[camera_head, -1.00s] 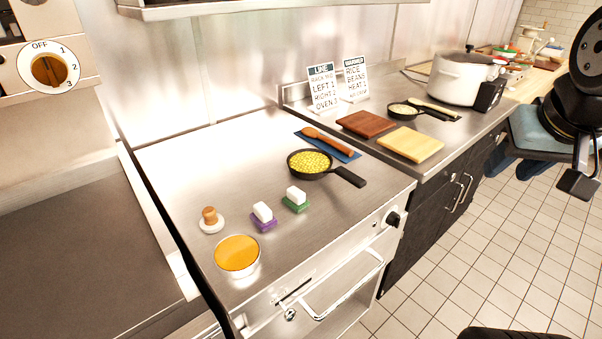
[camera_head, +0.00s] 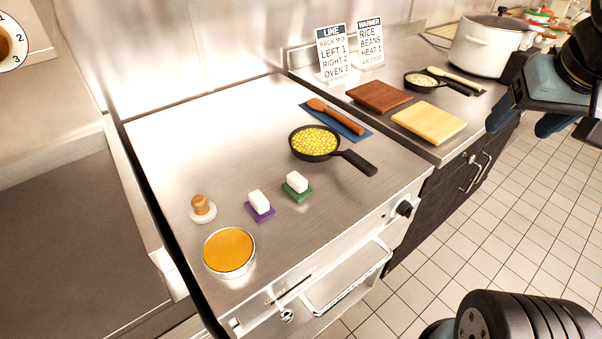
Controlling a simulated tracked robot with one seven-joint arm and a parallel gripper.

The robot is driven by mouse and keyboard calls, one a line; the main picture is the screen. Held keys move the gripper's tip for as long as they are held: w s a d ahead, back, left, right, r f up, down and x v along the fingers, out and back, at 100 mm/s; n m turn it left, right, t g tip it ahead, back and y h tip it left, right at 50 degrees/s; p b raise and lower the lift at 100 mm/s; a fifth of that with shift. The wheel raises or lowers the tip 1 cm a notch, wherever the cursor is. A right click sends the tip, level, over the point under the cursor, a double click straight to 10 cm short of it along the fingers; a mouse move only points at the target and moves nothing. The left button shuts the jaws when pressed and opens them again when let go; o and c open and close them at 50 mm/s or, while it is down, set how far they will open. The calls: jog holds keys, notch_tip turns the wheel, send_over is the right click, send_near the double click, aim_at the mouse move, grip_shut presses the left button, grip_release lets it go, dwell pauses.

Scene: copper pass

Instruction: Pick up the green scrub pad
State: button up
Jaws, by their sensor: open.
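The green scrub pad (camera_head: 298,195) lies on the left steel counter (camera_head: 200,140), with a white block-shaped part on top. It is right of a similar purple pad (camera_head: 261,214) with a white top; a small gap separates them. My gripper (camera_head: 528,121) is at the upper right, partly cut off by the picture edge, with dark blue fingers apart and nothing seen between them. It is far to the right of the green pad and not touching it.
A black pan of yellow food (camera_head: 315,142) sits behind the green pad, its handle (camera_head: 358,163) pointing right. An orange-filled bowl (camera_head: 229,252) and wooden-knobbed tool (camera_head: 202,209) stand left. Cutting boards (camera_head: 430,122), signs and a white pot (camera_head: 487,48) occupy the right counter.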

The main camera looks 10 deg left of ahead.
jog(key=shift+o, duration=0.5)
jog(key=w+a+n+g, duration=0.1)
jog(key=w+a+n, duration=0.1)
jog(key=w+a, duration=0.2)
jog(key=a+f, duration=0.1)
jog(key=a, duration=0.2)
jog(key=n+g, duration=0.4)
jog(key=n, duration=0.4)
send_near(297, 177)
jog(key=f, duration=0.6)
jog(key=shift+s, duration=0.35)
jog(key=shift+w+a+f, duration=0.1)
jog(key=shift+w+f, duration=0.05)
jog(key=shift+f, duration=0.75)
jog(key=shift+w+d+f, duration=0.1)
jog(key=shift+w+f, duration=0.05)
jog(key=shift+f, duration=0.7)
jog(key=shift+w+a+f, duration=0.1)
jog(key=shift+w+f, duration=0.1)
jog(key=shift+f, duration=0.7)
jog(key=shift+c, duration=0.3)
